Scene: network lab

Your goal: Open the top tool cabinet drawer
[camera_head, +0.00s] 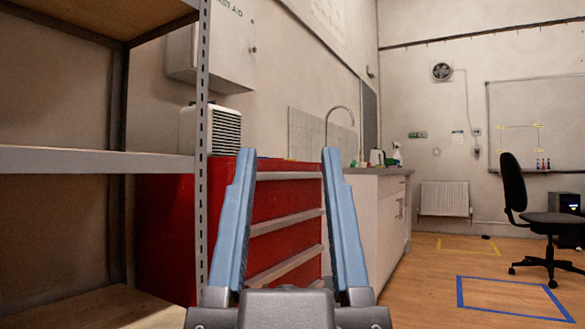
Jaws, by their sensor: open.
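The red tool cabinet (168,232) stands ahead, left of centre, behind a metal shelf post. Its drawer fronts face right and carry long pale handle strips. The top drawer (287,175) shows between my gripper's fingers and looks closed. My gripper (285,158) is open and empty, its two blue fingers pointing up and forward in front of the cabinet. I cannot tell the exact gap between fingertips and drawer. The fingers hide parts of the drawer fronts.
A metal shelving unit (95,160) stands close on the left. A white counter (382,215) with a sink tap adjoins the cabinet's far side. A black office chair (540,220) stands at the right. The wooden floor (430,290) at right is largely clear, with blue and yellow taped outlines.

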